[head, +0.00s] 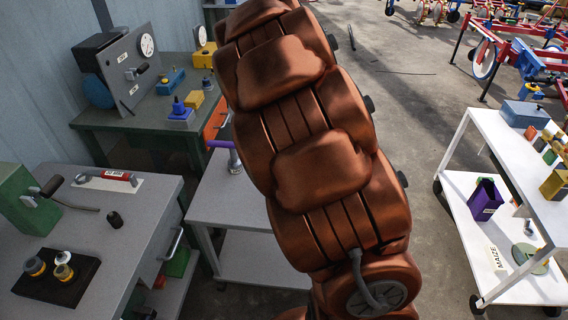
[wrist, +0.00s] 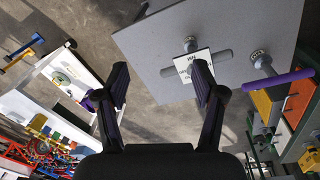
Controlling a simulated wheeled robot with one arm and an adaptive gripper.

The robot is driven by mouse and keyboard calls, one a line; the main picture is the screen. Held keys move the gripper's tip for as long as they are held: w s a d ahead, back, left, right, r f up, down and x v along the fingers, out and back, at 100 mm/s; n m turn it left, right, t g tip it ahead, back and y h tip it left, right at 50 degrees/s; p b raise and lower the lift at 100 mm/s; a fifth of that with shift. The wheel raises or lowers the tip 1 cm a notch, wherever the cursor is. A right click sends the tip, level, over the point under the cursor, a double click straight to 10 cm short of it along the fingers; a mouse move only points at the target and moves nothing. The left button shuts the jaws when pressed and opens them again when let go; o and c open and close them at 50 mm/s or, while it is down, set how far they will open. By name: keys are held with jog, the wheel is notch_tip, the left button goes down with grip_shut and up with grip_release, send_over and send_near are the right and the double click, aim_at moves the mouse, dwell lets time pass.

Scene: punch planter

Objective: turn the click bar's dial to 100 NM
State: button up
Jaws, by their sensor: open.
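I cannot tell for certain which piece is the click bar or read its dial. In the wrist view, a grey crossbar with a small round knob (wrist: 190,43) sits on the grey table top (wrist: 235,25), beside a white label plate (wrist: 184,66) with unreadable print. Right of it, a purple-handled piece (wrist: 290,79) has a grey round base; its purple bar also shows in the head view (head: 219,144). My gripper (wrist: 160,68) is open and empty; its right finger overlaps the label plate in the picture. My arm hides much of the table in the head view.
A red-handled bar (head: 117,175) lies on the left bench (head: 145,205) near a green block and a black tray (head: 55,290) with knobs. A dark green bench (head: 120,117) stands behind. A white shelf cart (head: 510,150) stands right; open floor lies between.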

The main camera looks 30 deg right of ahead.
jog(key=w+d+f+m, duration=0.1)
jog(key=w+d+f, duration=0.1)
jog(key=w+f, duration=0.1)
jog(key=w+d+f+m+p, duration=0.1)
jog(key=w+d+f+m, duration=0.1)
jog(key=w, duration=0.3)
jog(key=w+d+f+m, duration=0.1)
jog(key=w+d+f, duration=0.3)
jog(key=shift+w+d+f+m+t+y+p, duration=0.2)
jog(key=shift+d+m+t+y+p, duration=0.1)
jog(key=shift+y, duration=0.1)
jog(key=shift+a+f+p, duration=0.1)
jog(key=shift+f+p, duration=1.2)
jog(key=shift+f, duration=2.6)
jog(key=shift+c, duration=0.3)
jog(key=c, duration=1.1)
jog(key=shift+f+b, duration=0.15)
jog(key=shift+b, duration=0.25)
